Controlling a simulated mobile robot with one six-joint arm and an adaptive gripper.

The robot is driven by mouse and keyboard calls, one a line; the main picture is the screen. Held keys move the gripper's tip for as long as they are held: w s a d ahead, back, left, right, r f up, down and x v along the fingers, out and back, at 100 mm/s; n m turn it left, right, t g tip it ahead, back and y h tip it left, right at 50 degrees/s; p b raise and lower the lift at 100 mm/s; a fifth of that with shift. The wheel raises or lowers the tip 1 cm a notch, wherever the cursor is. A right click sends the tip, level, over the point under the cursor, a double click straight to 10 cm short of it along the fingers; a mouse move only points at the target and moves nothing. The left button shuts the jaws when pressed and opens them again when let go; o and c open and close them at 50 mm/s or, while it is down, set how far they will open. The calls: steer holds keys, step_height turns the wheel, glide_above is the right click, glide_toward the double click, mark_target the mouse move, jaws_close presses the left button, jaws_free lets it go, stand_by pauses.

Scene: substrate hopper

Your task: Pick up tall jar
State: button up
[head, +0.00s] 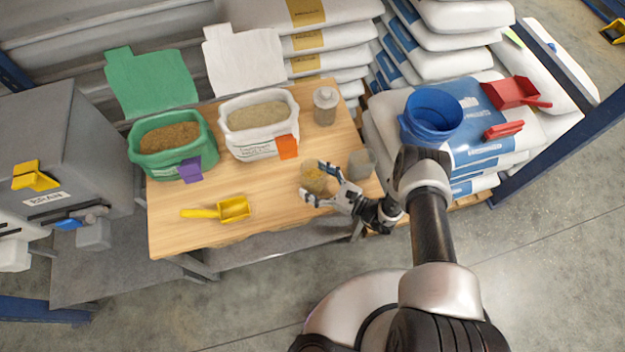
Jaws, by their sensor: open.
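A clear jar (314,175) with yellowish grain-like contents stands on the wooden table (270,215) near its right front part. My gripper (315,182) reaches in from the right, open, with one finger on the far side of this jar and one on the near side. I cannot tell whether the fingers touch it. A grey lidded canister (325,108) stands farther back on the table. A clear, seemingly empty container (361,165) stands just behind my gripper near the right edge. Which of these is the tall jar is not certain from this view.
A green tub (140,166) and a white tub (250,148) hold loose material at the back left. A yellow scoop (234,208) lies at the front. A blue bucket (432,120) and red scoop (514,93) rest on stacked sacks at right.

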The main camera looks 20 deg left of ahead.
steer(key=shift+a, duration=0.1)
steer(key=shift+c, duration=0.3)
steer(key=c, duration=1.3)
